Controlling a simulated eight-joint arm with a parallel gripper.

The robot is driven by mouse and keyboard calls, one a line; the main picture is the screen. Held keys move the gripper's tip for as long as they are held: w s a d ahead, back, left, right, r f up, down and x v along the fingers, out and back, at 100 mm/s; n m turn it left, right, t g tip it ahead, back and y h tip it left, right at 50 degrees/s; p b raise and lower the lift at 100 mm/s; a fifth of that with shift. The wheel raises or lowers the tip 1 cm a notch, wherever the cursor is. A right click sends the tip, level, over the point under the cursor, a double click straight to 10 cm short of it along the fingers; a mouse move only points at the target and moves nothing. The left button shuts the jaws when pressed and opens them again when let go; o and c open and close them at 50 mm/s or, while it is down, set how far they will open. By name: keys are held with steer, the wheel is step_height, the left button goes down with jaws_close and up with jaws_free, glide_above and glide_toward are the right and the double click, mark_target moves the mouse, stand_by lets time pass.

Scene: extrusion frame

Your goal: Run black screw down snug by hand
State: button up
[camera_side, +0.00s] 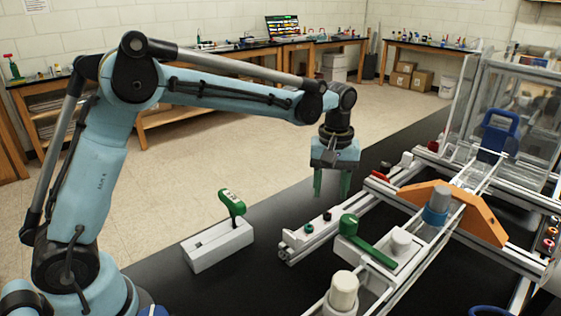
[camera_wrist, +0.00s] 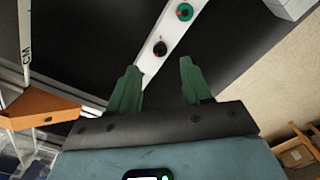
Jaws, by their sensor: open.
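The black screw (camera_side: 327,215) stands on a pale rail (camera_side: 292,254) at the near left end of the extrusion frame. In the wrist view the black screw (camera_wrist: 160,48) shows on the white rail just beyond the fingertips, with a small red mark beside it. My gripper (camera_side: 331,190) hangs pointing down above the screw, its two green fingers apart and empty. In the wrist view my gripper (camera_wrist: 160,66) has the screw between the lines of its fingers, not touching it. How far the screw is threaded in cannot be told.
A green-ringed screw (camera_side: 308,228) sits close by on the same rail. A green lever (camera_side: 365,241), a white cap (camera_side: 343,290) and an orange bracket (camera_side: 482,222) stand to the right. A white block with a green-handled tool (camera_side: 232,203) is at left. Black tabletop lies bare between.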

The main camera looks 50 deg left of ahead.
mark_target(327, 217)
step_height(327, 217, down, 6)
steer(key=shift+r, duration=0.1)
stand_by(0.4)
jaws_close()
